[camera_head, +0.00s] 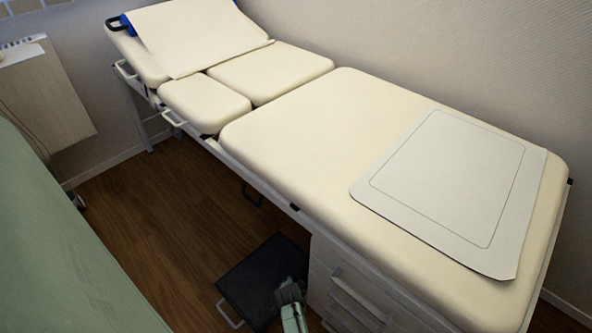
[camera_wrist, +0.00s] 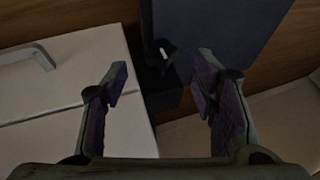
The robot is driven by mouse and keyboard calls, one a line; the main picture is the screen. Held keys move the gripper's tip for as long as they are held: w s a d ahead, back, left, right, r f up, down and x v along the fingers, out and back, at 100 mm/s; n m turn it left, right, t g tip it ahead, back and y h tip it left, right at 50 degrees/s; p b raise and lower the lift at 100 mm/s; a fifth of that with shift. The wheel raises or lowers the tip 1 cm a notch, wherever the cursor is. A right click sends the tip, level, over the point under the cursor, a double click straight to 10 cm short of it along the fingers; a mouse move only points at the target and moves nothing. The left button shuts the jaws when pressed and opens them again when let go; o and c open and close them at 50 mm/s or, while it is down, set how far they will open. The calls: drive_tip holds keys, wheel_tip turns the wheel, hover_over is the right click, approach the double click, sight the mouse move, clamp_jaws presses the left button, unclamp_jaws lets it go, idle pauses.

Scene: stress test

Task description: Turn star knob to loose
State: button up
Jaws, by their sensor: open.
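A small dark knob-like part (camera_wrist: 160,58) with a pale spot shows in the wrist view, against a dark block. It is probably the star knob, but its outline is too dark to make out lobes or setting. My gripper (camera_wrist: 163,76) is open, with one finger on each side of this part in the picture. No contact shows, and I cannot tell the depth between them. In the head view my gripper (camera_head: 289,292) is small and dark, low beside the treatment table (camera_head: 290,130). The knob cannot be made out there.
A black platform (camera_head: 255,272) lies low by the table, also seen in the wrist view (camera_wrist: 212,28). White drawers (camera_head: 350,297) with handles stand close to my gripper's right. Open wood floor (camera_head: 165,220) lies left; a green surface (camera_head: 60,250) fills the lower left.

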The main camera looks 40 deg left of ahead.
drive_tip(key=b+x, duration=0.1)
drive_tip(key=x, duration=0.4)
drive_tip(key=shift+w+a+f, duration=0.15)
drive_tip(key=shift+f, duration=0.1)
drive_tip(key=shift+c, duration=0.2)
drive_tip(key=c, duration=1.1)
drive_tip(key=shift+a+f+n+h+b, duration=0.2)
drive_tip(key=shift+a+n+h+b, duration=0.15)
drive_tip(key=shift+h+b, duration=1.05)
drive_tip(key=shift+h, duration=0.5)
drive_tip(key=shift+r, duration=0.2)
drive_tip(key=o, duration=1.1)
drive_tip(key=shift+o, duration=0.2)
